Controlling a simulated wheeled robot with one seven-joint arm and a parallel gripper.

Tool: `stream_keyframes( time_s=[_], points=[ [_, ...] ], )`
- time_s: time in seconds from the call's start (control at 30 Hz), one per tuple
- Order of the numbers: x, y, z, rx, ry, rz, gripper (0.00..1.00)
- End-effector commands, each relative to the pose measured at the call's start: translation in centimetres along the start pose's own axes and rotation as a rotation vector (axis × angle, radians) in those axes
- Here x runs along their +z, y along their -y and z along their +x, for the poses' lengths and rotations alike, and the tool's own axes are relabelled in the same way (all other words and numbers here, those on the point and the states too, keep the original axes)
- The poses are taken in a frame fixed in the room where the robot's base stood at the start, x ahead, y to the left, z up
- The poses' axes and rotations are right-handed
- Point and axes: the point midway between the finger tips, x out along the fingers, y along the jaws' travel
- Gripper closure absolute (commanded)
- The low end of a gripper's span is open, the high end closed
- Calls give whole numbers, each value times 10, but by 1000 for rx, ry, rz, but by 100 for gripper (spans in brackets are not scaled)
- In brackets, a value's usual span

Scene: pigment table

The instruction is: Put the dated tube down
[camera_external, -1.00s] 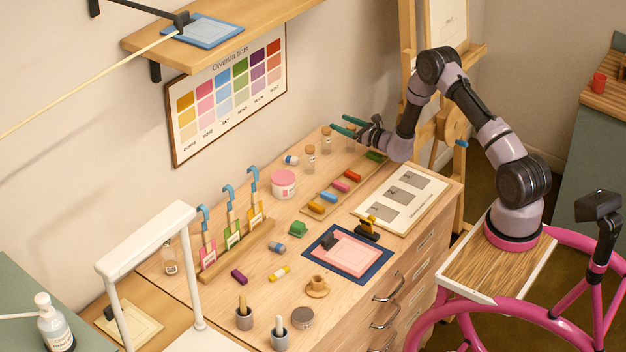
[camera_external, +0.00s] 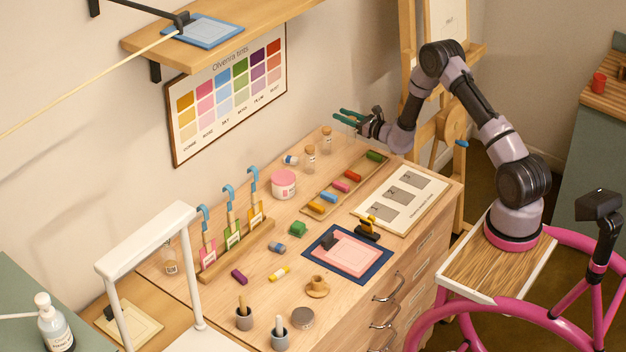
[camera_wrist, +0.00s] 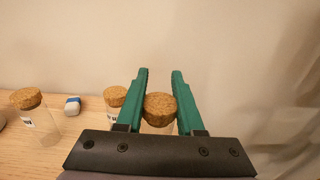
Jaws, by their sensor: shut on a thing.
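My gripper (camera_external: 346,117) is at the back right corner of the desk, with its green fingers closed around a corked glass tube. In the wrist view my gripper (camera_wrist: 160,88) has the round cork of the held tube (camera_wrist: 160,108) between its fingers; the glass below is mostly hidden. No date can be read on it. Two similar corked tubes stand on the desk to the left: the nearer one to the gripper (camera_wrist: 115,97) and a farther one (camera_wrist: 30,100). Both carry small labels, too small to read.
A blue-and-white eraser-like block (camera_wrist: 72,105) lies behind the standing tubes. In the external view, a wooden tray (camera_external: 346,192) with coloured sticks, a pink-lidded jar (camera_external: 284,184) and a card with grey squares (camera_external: 401,200) lie in front. The wall is close behind.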

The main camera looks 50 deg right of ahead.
Motion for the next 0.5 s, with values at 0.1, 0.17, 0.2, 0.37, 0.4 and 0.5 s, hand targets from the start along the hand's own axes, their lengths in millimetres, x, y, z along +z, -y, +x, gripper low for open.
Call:
stream_keyframes(
  time_s=[0.1, 0.17, 0.2, 0.37, 0.4, 0.5],
  points=[
    [28, 0, 0, 1, 4, -2, 100],
    [39, 0, 0, 1, 3, -2, 100],
    [46, 0, 0, 1, 2, -2, 100],
    [65, -10, 4, 18, 2, -1, 100],
    [68, -18, 7, 33, 3, 1, 100],
    [77, -49, 17, 91, 5, 3, 100]
  ],
)
